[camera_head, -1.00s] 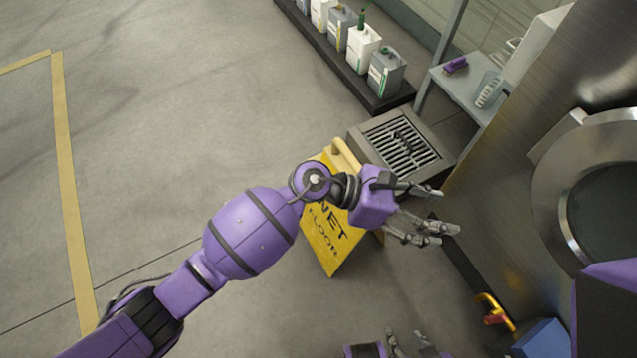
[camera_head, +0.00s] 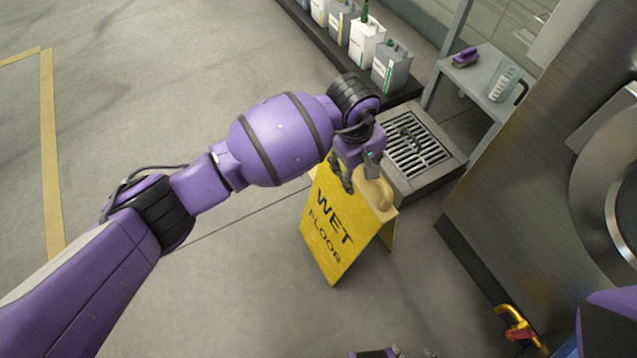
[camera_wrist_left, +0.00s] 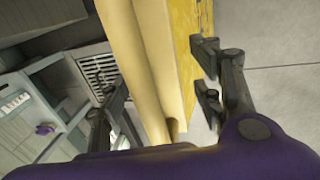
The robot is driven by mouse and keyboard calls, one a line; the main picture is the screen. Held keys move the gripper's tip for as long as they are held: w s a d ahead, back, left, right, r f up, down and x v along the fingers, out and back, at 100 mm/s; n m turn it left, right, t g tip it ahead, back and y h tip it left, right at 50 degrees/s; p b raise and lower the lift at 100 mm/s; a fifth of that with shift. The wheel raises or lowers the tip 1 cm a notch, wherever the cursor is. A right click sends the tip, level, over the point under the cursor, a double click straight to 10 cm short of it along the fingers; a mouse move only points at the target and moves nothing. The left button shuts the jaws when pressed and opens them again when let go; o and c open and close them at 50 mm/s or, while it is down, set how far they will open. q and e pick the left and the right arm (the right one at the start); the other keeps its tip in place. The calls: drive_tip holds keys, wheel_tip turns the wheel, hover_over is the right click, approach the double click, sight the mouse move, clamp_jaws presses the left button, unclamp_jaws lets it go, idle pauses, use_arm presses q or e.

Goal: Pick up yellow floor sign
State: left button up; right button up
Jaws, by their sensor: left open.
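The yellow floor sign (camera_head: 335,225) stands upright like a tent on the concrete floor, with "WET FLOOR" on its near panel. A pale yellow handle (camera_head: 374,188) is at its top. My left gripper (camera_head: 356,178) is at the top of the sign, by the handle, and is open. In the left wrist view the handle (camera_wrist_left: 150,70) runs between the spread fingers of my left gripper (camera_wrist_left: 165,100), with dark fingers on both sides. No firm grip on it shows. My right gripper is not clearly in view.
A metal floor drain (camera_head: 418,150) lies just behind the sign. Several canisters (camera_head: 390,65) stand on a dark low platform at the back. A grey shelf (camera_head: 470,80) holds a purple brush (camera_head: 465,58) and a clear jug (camera_head: 503,82). A large steel machine (camera_head: 540,170) stands at right. Floor at left is clear.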

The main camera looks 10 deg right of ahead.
use_arm(q)
drive_tip(key=f, duration=0.2)
drive_tip(key=shift+w+d+f, duration=0.1)
drive_tip(key=shift+d+f, duration=0.15)
drive_tip(key=shift+f, duration=0.1)
drive_tip(key=shift+r, duration=0.1)
clamp_jaws()
